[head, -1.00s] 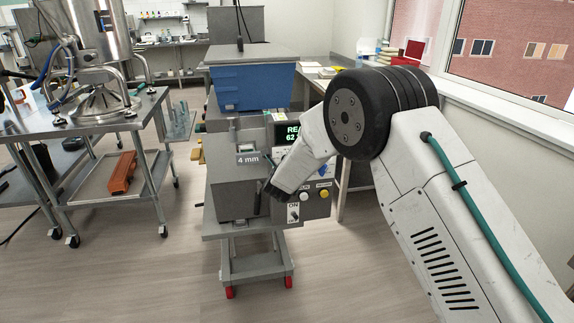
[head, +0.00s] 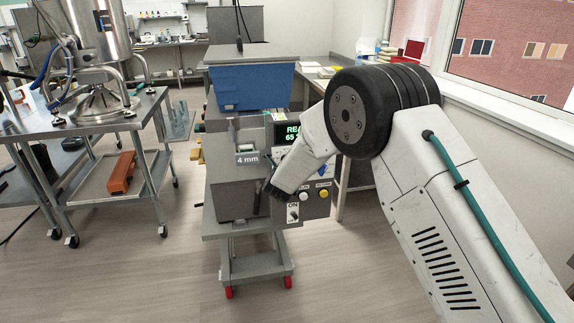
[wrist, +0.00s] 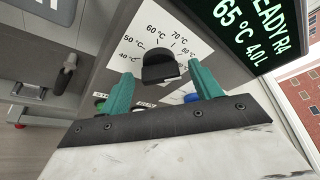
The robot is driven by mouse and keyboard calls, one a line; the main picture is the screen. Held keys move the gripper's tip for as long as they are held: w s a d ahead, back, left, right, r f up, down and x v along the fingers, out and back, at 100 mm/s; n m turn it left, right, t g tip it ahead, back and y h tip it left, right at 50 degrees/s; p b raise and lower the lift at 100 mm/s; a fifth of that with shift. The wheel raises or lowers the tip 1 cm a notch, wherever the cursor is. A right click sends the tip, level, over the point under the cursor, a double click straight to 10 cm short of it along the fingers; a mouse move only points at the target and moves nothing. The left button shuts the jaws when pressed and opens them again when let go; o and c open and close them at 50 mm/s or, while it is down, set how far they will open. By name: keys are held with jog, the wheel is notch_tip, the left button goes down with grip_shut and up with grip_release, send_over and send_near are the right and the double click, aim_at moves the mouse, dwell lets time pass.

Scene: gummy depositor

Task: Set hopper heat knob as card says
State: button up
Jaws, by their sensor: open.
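A short dark mark lies near 70 °C. In the head view my arm hides the knob and part of the display (head: 292,132). I cannot make out a setting card.
The depositor carries a blue hopper (head: 252,86) and a 4 mm label (head: 248,158). White and yellow buttons (head: 324,194) and an ON switch (head: 293,213) sit low on its panel. A steel cart (head: 110,118) stands left, with open floor between.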

jog(key=v, duration=0.7)
jog(key=shift+s, duration=0.2)
jog(key=shift+d, duration=0.1)
